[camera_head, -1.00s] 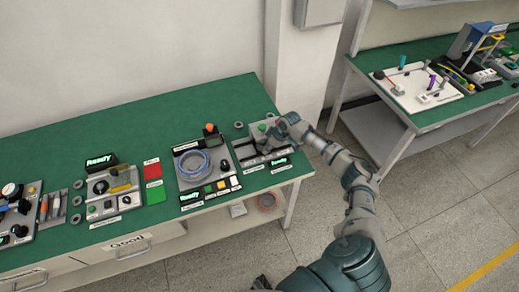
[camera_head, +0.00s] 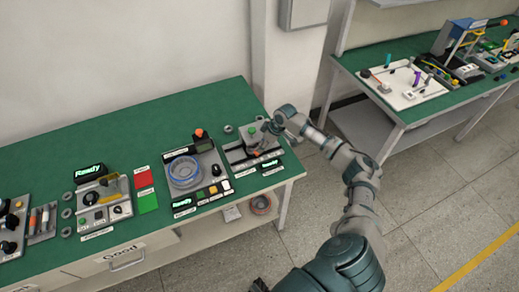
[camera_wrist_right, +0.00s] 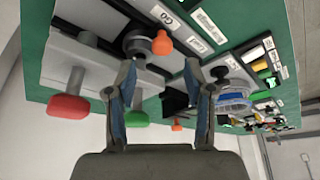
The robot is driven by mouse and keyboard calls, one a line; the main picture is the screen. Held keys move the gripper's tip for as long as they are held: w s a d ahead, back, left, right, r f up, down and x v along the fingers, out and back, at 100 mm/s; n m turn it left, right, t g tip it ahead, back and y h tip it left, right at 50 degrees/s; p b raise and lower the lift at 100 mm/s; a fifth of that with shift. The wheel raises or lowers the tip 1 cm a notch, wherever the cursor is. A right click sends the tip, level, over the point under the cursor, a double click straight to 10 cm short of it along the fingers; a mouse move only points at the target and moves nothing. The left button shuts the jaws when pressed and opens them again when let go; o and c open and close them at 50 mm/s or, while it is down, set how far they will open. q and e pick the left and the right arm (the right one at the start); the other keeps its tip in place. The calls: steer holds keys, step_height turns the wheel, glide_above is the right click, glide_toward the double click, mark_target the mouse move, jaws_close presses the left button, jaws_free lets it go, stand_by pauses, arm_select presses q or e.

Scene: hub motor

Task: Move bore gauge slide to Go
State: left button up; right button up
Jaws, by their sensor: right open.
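The bore gauge station (camera_head: 238,156) is a grey fixture at the right end of the green bench. In the right wrist view, an orange knob (camera_wrist_right: 162,43) shows beside a dark round part (camera_wrist_right: 137,42) on its rail; this looks like the slide. A white label reading GO (camera_wrist_right: 166,4) lies near it at the upper edge. My right gripper (camera_wrist_right: 160,98) is open and empty, with its fingers apart from the knob. In the head view my right gripper (camera_head: 270,126) is over the station's far right part and partly hides it. My left gripper is not in view.
A red mushroom button (camera_wrist_right: 69,106) and a green button (camera_wrist_right: 137,119) stand close to my right fingers. A fixture with a blue ring (camera_head: 183,170) stands to the left. A lit Ready display (camera_head: 270,164) is at the station's front. A second bench (camera_head: 428,108) is farther right.

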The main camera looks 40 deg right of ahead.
steer(key=v, duration=0.6)
steer(key=shift+s, duration=0.15)
stand_by(0.3)
